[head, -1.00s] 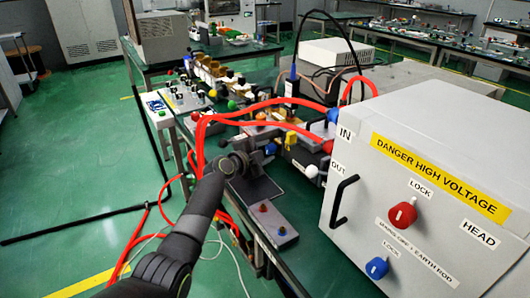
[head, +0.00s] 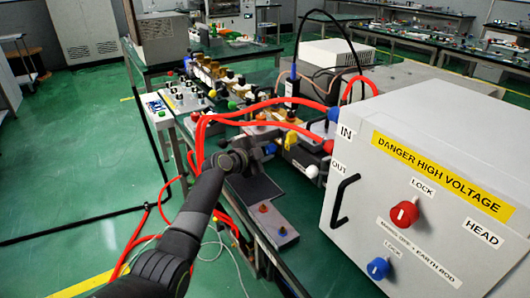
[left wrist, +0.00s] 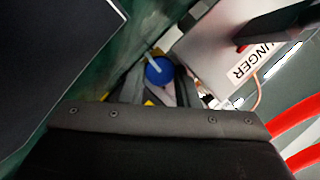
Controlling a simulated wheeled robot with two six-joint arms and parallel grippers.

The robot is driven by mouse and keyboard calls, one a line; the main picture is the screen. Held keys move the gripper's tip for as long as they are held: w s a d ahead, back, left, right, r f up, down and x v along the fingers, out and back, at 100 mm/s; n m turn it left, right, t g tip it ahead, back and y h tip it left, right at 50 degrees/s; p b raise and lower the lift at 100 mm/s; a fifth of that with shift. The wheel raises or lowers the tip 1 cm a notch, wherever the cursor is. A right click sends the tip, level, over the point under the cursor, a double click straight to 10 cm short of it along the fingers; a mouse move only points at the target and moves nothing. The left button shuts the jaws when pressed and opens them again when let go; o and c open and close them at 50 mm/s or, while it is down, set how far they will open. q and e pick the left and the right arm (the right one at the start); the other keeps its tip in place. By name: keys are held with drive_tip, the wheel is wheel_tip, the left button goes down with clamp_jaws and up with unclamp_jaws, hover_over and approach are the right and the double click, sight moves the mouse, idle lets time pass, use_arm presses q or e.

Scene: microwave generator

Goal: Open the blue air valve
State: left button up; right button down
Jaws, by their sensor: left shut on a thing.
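The blue air valve shows as a round blue knob (left wrist: 159,70) in the left wrist view, with a pale strip across its top. In the head view a small blue ball (head: 270,148) shows at the tip of my left arm, partly hidden by the gripper. My left gripper (head: 264,153) is at the bench edge, shut on this blue knob. The dark finger parts (left wrist: 165,95) lie around the knob in the wrist view. How far the valve is turned cannot be told. My right gripper is in neither view.
A grey high-voltage cabinet (head: 420,150) with a red knob (head: 404,213) and a blue lock knob (head: 378,268) stands at right. Red hoses (head: 265,103) loop above the gripper. A yellow knob (head: 291,138) and a white ball (head: 312,171) are close by.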

use_arm(q)
drive_tip(key=o, duration=0.7)
drive_tip(key=p+v, duration=0.1)
drive_tip(key=v, duration=1.6)
drive_tip(key=shift+s, duration=0.2)
drive_tip(key=shift+o, duration=0.2)
drive_tip(key=shift+a, duration=0.1)
